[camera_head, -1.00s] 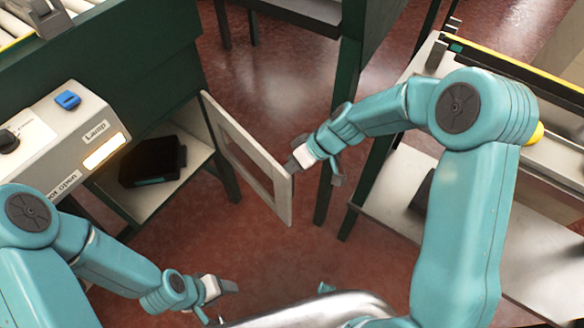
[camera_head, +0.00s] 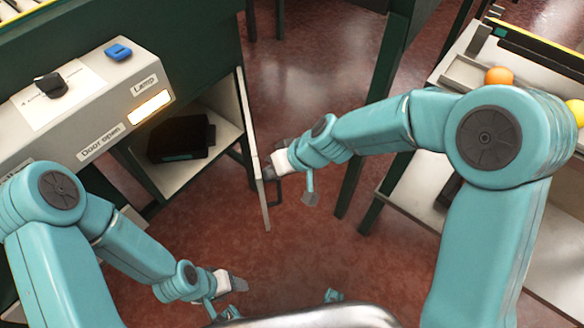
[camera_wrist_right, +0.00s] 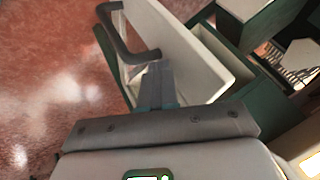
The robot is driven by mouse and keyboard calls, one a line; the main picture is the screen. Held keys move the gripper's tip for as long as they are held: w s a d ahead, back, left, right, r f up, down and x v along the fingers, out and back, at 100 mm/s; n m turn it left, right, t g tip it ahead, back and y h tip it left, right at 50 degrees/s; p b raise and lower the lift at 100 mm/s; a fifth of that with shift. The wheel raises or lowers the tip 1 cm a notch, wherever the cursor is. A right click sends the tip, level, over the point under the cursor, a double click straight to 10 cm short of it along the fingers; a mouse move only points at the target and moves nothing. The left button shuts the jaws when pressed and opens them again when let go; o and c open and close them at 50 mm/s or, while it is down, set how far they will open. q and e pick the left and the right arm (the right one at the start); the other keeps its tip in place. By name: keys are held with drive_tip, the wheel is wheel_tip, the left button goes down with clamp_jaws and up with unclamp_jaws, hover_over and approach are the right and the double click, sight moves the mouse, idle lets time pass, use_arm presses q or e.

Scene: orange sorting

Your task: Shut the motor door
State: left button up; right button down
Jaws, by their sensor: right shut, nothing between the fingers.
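The motor door (camera_head: 265,208), a pale framed panel, stands ajar at the right side of the green cabinet and shows nearly edge-on in the head view. In the right wrist view, the door (camera_wrist_right: 185,50) fills the upper middle, with a dark bar handle (camera_wrist_right: 128,38) on its face. My right gripper (camera_head: 268,172) is shut and empty at the door's outer side, close to its free edge; its fingers (camera_wrist_right: 157,84) overlap the door in the wrist view, and I cannot tell whether they touch. My left gripper (camera_head: 238,284) is low and away from the door; its jaws are unclear.
A control box with a lit lamp (camera_head: 150,106), labelled "Door open", a blue switch (camera_head: 118,52) and a dark knob (camera_head: 51,85) is at the left. A black motor unit (camera_head: 180,138) sits on the cabinet shelf. A table with an orange (camera_head: 499,76) stands at the right.

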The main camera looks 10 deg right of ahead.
drive_tip(key=w+a+p, duration=0.2)
drive_tip(key=a+p, duration=0.3)
drive_tip(key=a, duration=0.6)
drive_tip(key=w+a+p, duration=0.2)
drive_tip(key=a+p, duration=0.4)
drive_tip(key=a, duration=0.5)
drive_tip(key=shift+w+a, duration=0.15)
drive_tip(key=shift+a, duration=0.05)
